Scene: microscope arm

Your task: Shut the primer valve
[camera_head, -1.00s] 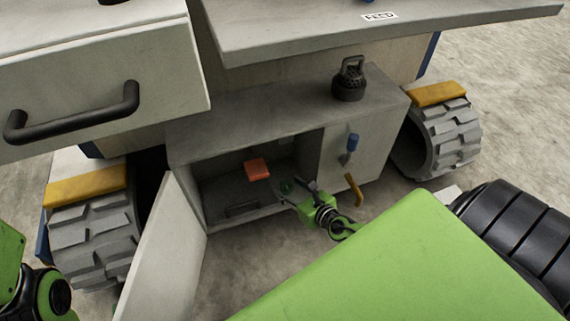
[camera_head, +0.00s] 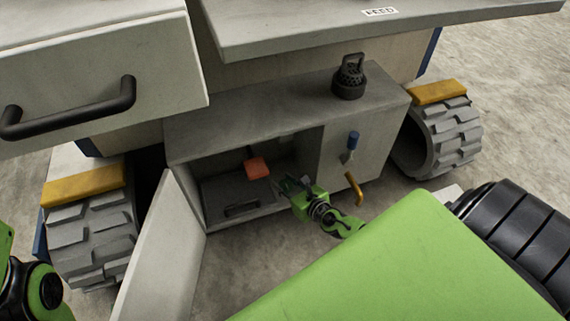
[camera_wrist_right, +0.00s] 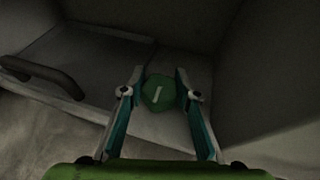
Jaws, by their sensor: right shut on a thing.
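A green knob (camera_wrist_right: 158,92) with a white line across its face is between my right gripper's fingers in the right wrist view (camera_wrist_right: 158,78). The line runs nearly straight up and down there. My right gripper is shut on this knob, inside the open lower compartment. In the head view the right gripper (camera_head: 291,184) reaches into the compartment's right part and hides the knob. An orange flap (camera_head: 257,168) on a dark stem is inside, left of the gripper. My left gripper is out of the head view; only part of my left arm shows at the lower left.
The cabinet's door (camera_head: 165,255) stands open at the left. A blue-handled tap (camera_head: 352,141) with a yellow spout (camera_head: 354,189) sticks out right of the opening. A dark lantern-like object (camera_head: 349,78) stands on top. A drawer (camera_head: 150,55) juts out at upper left. A dark handle (camera_wrist_right: 42,75) is inside.

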